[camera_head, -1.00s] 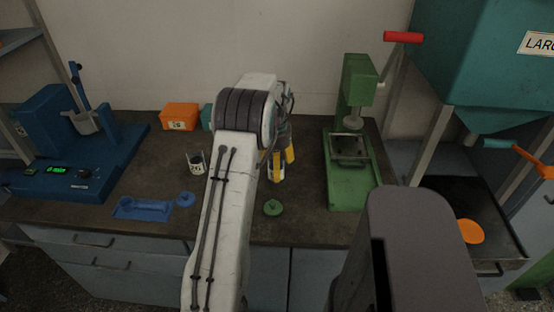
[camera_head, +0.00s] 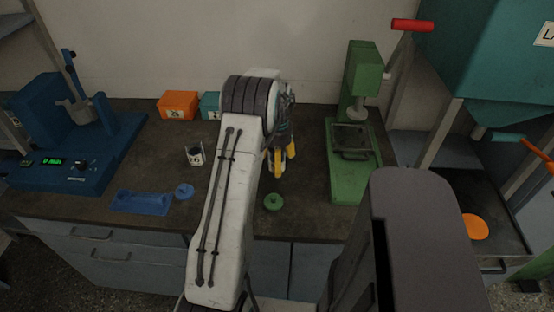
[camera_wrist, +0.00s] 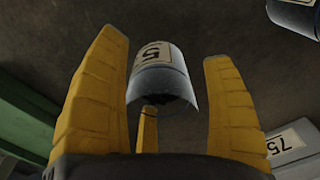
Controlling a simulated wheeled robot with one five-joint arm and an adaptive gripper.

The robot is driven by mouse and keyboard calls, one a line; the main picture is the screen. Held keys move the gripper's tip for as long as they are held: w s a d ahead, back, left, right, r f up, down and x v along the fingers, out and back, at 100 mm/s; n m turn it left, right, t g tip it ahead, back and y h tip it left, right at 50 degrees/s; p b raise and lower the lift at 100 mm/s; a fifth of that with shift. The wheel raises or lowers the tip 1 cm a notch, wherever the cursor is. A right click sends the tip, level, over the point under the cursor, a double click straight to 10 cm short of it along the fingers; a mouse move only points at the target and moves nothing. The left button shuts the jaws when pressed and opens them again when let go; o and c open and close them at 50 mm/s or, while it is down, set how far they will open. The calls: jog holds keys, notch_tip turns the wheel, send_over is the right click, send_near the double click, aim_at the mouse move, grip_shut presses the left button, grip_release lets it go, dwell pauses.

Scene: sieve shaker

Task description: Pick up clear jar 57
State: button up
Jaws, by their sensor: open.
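A clear, greyish jar (camera_wrist: 172,85) with a white label lies between my fingers in the wrist view. The label shows a 5, and the rest of its number is not readable. In the head view my gripper (camera_head: 279,160) is over the bench between my arm and the green press, and this jar cannot be made out there.
Another labelled jar (camera_head: 194,156) stands left of my arm. A green lid (camera_head: 273,202) and a blue lid (camera_head: 184,191) lie near the front. A green press (camera_head: 352,165) stands close on the right. Orange (camera_head: 178,105) and teal (camera_head: 210,106) boxes stand at the back.

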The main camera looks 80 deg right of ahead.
jog(key=shift+f, duration=1)
jog(key=shift+c, duration=0.4)
jog(key=c, duration=1.3)
